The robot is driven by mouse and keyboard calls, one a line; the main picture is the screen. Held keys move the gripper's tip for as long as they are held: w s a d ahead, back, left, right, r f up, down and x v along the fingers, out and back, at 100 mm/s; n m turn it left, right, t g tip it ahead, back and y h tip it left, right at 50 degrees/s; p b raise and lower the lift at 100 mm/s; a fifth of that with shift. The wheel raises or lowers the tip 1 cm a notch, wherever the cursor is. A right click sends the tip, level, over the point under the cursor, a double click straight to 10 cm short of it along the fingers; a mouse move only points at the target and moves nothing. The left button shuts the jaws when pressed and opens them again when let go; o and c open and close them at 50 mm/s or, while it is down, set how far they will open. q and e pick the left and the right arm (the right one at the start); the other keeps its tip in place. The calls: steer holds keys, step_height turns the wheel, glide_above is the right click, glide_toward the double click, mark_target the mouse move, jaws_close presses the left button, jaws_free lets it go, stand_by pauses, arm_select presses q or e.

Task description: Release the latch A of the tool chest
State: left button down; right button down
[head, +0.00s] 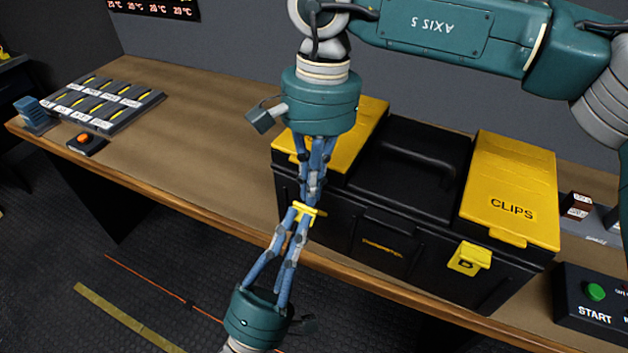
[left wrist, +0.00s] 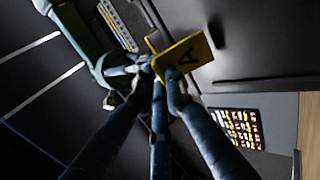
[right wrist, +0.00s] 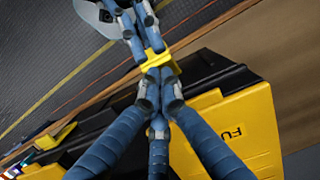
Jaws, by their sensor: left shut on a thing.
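The black tool chest (head: 385,238) with two yellow lids stands on the bench. Yellow latch A (head: 305,210) is at the left of its front; the letter A shows on the latch in the left wrist view (left wrist: 187,55). My left gripper (head: 299,214) comes up from below and is shut on latch A. My right gripper (head: 313,194) points down from above, its fingers bunched close together right by the latch. In the right wrist view the yellow latch (right wrist: 160,58) lies at its fingertips; whether they touch it is unclear. Latch B (head: 469,258) lies against the chest's right front.
The right lid (head: 510,190) reads CLIPS. A START button box (head: 592,295) sits at the right. A labelled switch panel (head: 105,103) and an orange button box (head: 87,143) are at the left. The wooden bench (head: 190,135) is clear between them and the chest.

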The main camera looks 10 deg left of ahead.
arm_select(q)
steer(key=c, duration=1.8)
jaws_free()
steer(key=shift+r, duration=0.1)
arm_select(e)
steer(key=shift+s+a+f, duration=0.15)
steer(key=shift+s+f, duration=0.05)
steer(key=shift+s, duration=0.1)
arm_select(q)
steer(key=shift+o, duration=0.2)
